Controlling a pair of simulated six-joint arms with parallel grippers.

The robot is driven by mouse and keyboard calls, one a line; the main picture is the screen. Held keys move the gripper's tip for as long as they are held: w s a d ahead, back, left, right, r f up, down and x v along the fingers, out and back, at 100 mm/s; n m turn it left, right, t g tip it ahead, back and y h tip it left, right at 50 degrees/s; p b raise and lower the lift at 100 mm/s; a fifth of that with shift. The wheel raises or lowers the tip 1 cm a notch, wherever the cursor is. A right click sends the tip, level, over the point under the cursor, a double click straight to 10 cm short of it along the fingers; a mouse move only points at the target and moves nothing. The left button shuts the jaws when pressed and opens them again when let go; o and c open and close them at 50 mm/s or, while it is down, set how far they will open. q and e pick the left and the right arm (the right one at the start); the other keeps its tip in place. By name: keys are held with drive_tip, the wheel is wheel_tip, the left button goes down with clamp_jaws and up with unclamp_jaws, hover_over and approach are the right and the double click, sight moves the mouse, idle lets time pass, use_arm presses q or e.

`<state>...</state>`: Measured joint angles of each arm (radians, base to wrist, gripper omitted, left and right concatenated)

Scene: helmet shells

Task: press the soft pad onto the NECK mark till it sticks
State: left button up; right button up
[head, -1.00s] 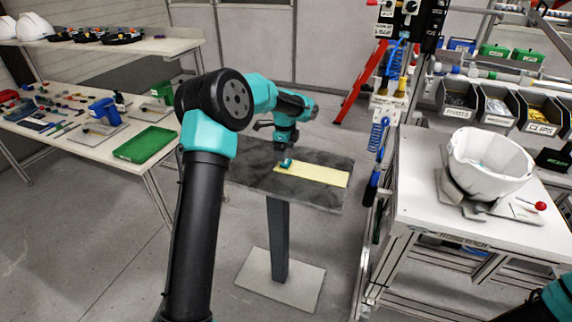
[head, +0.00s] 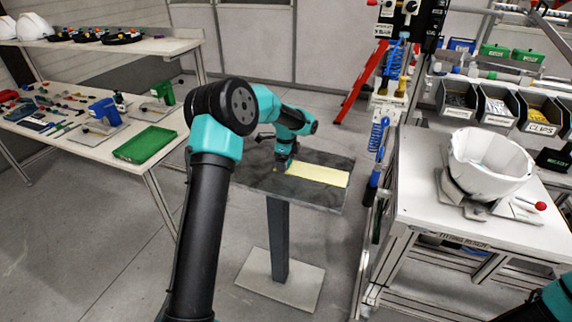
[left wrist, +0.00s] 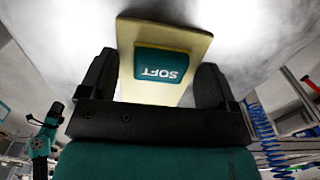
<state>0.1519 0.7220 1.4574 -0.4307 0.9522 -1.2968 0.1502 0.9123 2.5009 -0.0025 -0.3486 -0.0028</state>
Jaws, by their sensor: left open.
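The soft pad (left wrist: 160,65) is a teal block lettered SOFT, lying on the pale yellow strip (head: 322,175) on a small dark stand. My left gripper (head: 284,168) is at the left end of that strip. In the left wrist view its two dark fingers (left wrist: 158,88) are open, one on each side of the pad, with gaps between. In the head view the gripper hides the pad. The white helmet shell (head: 486,180) sits in a holder on the right bench, open side up. I cannot read a NECK mark on it. My right gripper is out of view.
The stand's dark top (head: 318,199) has bare room around the strip. A blue coiled hose (head: 377,140) hangs between stand and right bench. Bins (head: 497,110) stand behind the shell, and a red-knobbed lever (head: 541,206) is beside it. A green tray (head: 146,144) lies on the left table.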

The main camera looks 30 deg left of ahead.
use_arm(q)
drive_tip(key=c, duration=1)
drive_tip(key=shift+r, duration=1.7)
drive_tip(key=s+d, duration=0.2)
drive_tip(key=s, duration=0.2)
drive_tip(key=s+d+r, duration=0.1)
drive_tip(key=s+d, duration=0.2)
drive_tip(key=s, duration=0.2)
drive_tip(key=s+d, duration=0.3)
drive_tip(key=s, duration=0.1)
drive_tip(key=shift+s+d+r, duration=0.25)
drive_tip(key=shift+s+r, duration=0.05)
drive_tip(key=shift+s, duration=0.05)
drive_tip(key=w+a+r+m, duration=0.3)
drive_tip(key=w+r, duration=0.3)
drive_tip(key=r, duration=0.4)
drive_tip(key=w+a+r+m, duration=0.4)
drive_tip(key=w+r+m, duration=0.2)
drive_tip(key=r, duration=0.5)
drive_tip(key=shift+w+a, duration=0.2)
drive_tip(key=shift+w, duration=0.05)
